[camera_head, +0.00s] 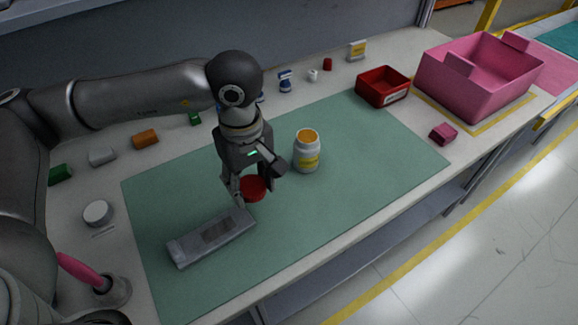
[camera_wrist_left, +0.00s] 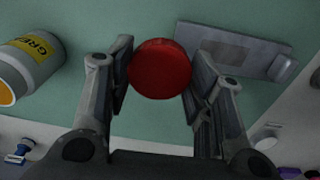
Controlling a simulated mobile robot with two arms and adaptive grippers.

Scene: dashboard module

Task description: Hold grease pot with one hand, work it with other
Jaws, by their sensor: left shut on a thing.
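The grease pot (camera_head: 307,152) is a white jar with a yellow label, standing upright on the green mat (camera_head: 370,150). Its top is uncovered and shows orange inside. In the left wrist view the pot (camera_wrist_left: 30,65) is at the left edge, with part of the word on its label readable. My left gripper (camera_head: 252,188) is left of the pot and apart from it. It is shut on a round red lid (camera_head: 253,189). In the left wrist view the red lid (camera_wrist_left: 160,68) sits between the two fingers. My right gripper is not in view.
A grey flat module (camera_head: 212,238) lies on the mat just left of and nearer than the lid. A red tray (camera_head: 383,86) and a pink crate (camera_head: 478,72) stand at the back right. Several small items line the back edge. The mat's right part is clear.

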